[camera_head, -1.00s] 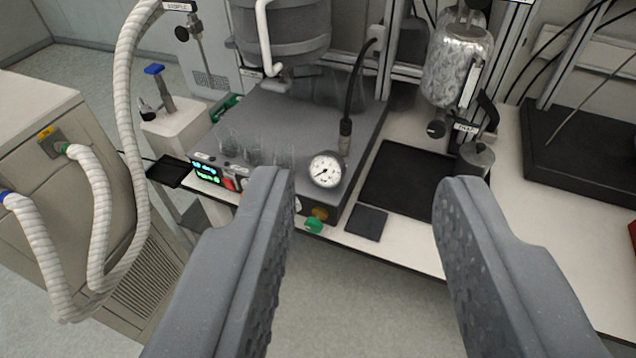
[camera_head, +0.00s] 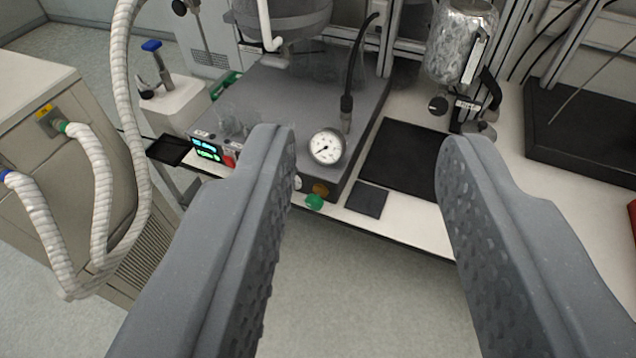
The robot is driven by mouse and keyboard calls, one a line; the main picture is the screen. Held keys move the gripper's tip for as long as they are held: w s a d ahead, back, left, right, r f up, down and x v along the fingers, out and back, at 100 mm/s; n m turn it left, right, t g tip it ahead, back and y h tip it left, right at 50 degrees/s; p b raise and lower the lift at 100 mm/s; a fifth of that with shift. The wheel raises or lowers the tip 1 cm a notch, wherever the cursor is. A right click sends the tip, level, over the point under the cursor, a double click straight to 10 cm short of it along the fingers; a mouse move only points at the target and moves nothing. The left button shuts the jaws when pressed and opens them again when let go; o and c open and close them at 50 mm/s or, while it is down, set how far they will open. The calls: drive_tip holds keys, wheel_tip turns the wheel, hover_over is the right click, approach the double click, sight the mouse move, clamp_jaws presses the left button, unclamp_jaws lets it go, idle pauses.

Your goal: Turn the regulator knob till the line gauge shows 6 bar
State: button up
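My gripper (camera_head: 365,138) is open and empty, its two grey fingers wide apart in the foreground. Between the fingertips, beyond them, a round white line gauge (camera_head: 326,147) stands at the front right of a grey reactor base. Its needle points to the lower left; the numbers are too small to read. Below the gauge on the base's front are a green knob (camera_head: 314,201) and an orange-brown knob (camera_head: 320,188). I cannot tell which is the regulator knob. A red knob (camera_head: 229,161) sits beside the lit display, partly near the left finger. My gripper touches none of these.
The grey base (camera_head: 300,92) carries a large vessel. A black mat (camera_head: 400,158) and a small dark pad (camera_head: 367,200) lie right of it. White hoses (camera_head: 88,165) run from a beige unit at left. Open floor lies before the bench edge.

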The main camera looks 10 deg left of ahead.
drive_tip(key=o, duration=0.5)
drive_tip(key=shift+o, duration=0.2)
drive_tip(key=w+a+f+n+y, duration=0.1)
drive_tip(key=w+a+f, duration=0.2)
drive_tip(key=w, duration=0.3)
drive_tip(key=w+a+f+y, duration=0.1)
drive_tip(key=w+a+f, duration=0.3)
drive_tip(key=w+f, duration=0.2)
drive_tip(key=shift+w+n, duration=0.4)
drive_tip(key=shift+w, duration=0.2)
drive_tip(key=w+a+f+t, duration=0.1)
drive_tip(key=w+a+f, duration=0.4)
drive_tip(key=w+f, duration=0.6)
drive_tip(key=n+h, duration=0.3)
drive_tip(key=h, duration=0.5)
approach(312, 205)
drive_tip(key=shift+t, duration=0.3)
drive_tip(key=x, duration=0.7)
drive_tip(key=b+x, duration=0.1)
drive_tip(key=x, duration=0.2)
drive_tip(key=shift+w+d+f, duration=0.1)
drive_tip(key=shift+w+f, duration=0.25)
drive_tip(key=c, duration=1)
